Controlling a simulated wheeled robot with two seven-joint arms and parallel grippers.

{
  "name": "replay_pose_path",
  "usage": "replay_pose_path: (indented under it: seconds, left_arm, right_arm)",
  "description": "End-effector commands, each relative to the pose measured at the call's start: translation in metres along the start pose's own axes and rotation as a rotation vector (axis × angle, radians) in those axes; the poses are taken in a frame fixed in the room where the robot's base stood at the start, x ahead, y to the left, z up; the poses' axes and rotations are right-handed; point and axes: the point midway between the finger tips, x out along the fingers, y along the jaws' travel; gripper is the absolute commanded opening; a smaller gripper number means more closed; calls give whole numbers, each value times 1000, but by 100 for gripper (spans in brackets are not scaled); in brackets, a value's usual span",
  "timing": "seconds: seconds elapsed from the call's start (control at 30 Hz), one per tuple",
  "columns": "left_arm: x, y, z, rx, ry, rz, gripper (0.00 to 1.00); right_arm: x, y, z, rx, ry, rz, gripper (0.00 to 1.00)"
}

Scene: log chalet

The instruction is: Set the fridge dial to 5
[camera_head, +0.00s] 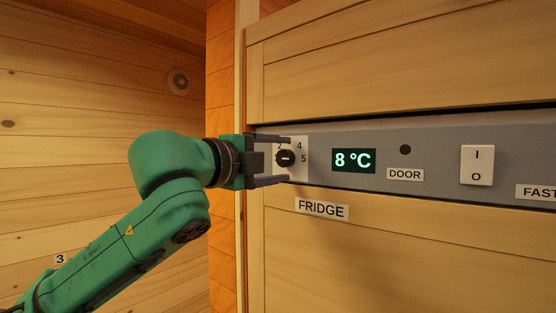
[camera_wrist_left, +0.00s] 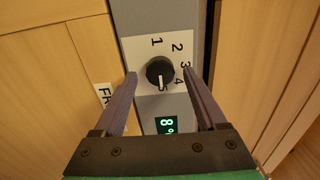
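The fridge dial (camera_head: 285,158) is a round black knob on a white number plate on the grey panel. It also shows in the left wrist view (camera_wrist_left: 160,72), where its white pointer line points down at the 5. The 5 lies right of the knob in the head view. My left gripper (camera_head: 285,160) is open, with one dark finger above the knob and one below. In the left wrist view, the fingers (camera_wrist_left: 159,73) stand either side of the knob with clear gaps. My right gripper is in neither view.
Right of the dial are a green display (camera_head: 354,161) reading 8 °C, a dark round spot (camera_head: 405,149) above a DOOR label (camera_head: 405,174), and a white rocker switch (camera_head: 477,165). A FRIDGE label (camera_head: 322,209) is below. Wooden cabinet fronts (camera_head: 400,70) border the panel.

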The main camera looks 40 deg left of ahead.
Motion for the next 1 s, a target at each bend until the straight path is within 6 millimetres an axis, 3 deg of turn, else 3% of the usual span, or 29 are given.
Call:
replay_pose_path:
  seconds: [0.17,0.27,0.5,0.7,0.83,1.0]
  left_arm:
    - [-3,0,0,-1,-1,-2,74]
    - [-16,3,0,-2,-1,-6,74]
    - [-84,4,0,0,-2,-10,74]
    - [-133,2,0,0,-2,-5,74]
    - [-145,1,0,1,-1,-1,74]
    - [-146,0,0,0,0,0,74]
  right_arm:
    - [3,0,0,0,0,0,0]
    - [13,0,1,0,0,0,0]
    - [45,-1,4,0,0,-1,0]
    - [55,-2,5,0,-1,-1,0]
    - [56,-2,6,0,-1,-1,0]
    - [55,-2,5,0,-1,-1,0]
